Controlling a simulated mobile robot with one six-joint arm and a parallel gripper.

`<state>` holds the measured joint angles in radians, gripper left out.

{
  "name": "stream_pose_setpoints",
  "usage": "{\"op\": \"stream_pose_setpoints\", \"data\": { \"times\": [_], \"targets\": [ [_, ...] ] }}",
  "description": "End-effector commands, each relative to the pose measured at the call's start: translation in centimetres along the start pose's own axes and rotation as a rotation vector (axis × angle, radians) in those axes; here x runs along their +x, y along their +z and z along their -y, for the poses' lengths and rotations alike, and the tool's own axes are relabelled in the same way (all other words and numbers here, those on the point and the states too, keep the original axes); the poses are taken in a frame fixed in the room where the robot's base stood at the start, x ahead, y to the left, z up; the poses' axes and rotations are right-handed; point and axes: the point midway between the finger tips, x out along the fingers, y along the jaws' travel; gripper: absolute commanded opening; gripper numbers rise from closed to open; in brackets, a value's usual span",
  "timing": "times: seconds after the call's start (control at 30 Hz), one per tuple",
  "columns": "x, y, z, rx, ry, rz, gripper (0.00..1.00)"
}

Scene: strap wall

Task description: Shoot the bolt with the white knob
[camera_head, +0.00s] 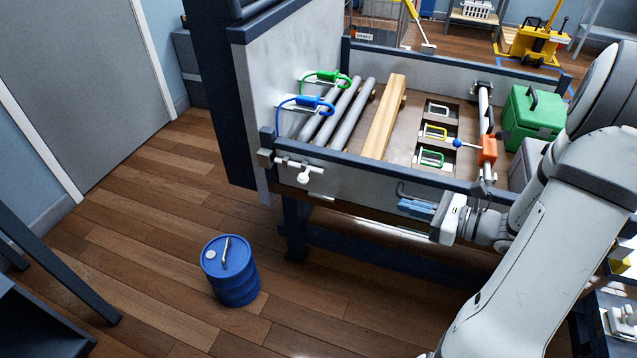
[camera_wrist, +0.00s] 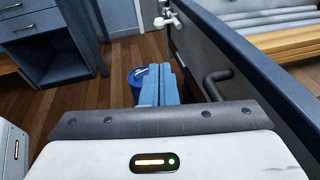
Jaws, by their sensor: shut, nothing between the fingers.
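The bolt (camera_head: 290,163) is a light metal rod lying along the outer face of the grey side panel, near the panel's left corner. Its white knob (camera_head: 303,178) hangs just below the rod. The knob also shows at the top of the wrist view (camera_wrist: 171,21), beyond my fingers. My gripper (camera_head: 402,206) is in front of the same panel, well to the right of the knob and apart from it. Its blue fingers (camera_wrist: 158,82) are shut and empty, and they point along the panel toward the knob's end.
A dark rail (camera_head: 360,163) tops the panel, and a dark bent handle (camera_wrist: 218,82) sticks out beside my fingers. A blue barrel (camera_head: 232,281) stands on the floor at the lower left. The floor between barrel and panel is clear.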

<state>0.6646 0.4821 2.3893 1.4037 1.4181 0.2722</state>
Motion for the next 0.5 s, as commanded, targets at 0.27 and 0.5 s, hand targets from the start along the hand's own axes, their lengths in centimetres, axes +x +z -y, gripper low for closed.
{"op": "stream_pose_setpoints", "data": {
  "times": [0.27, 0.5],
  "targets": [
    [2.8, -0.2, -0.1, -0.002, 0.006, -0.001, 0.0],
    [7.6, -0.2, -0.1, -0.003, 0.007, -0.001, 0.0]
  ]
}}
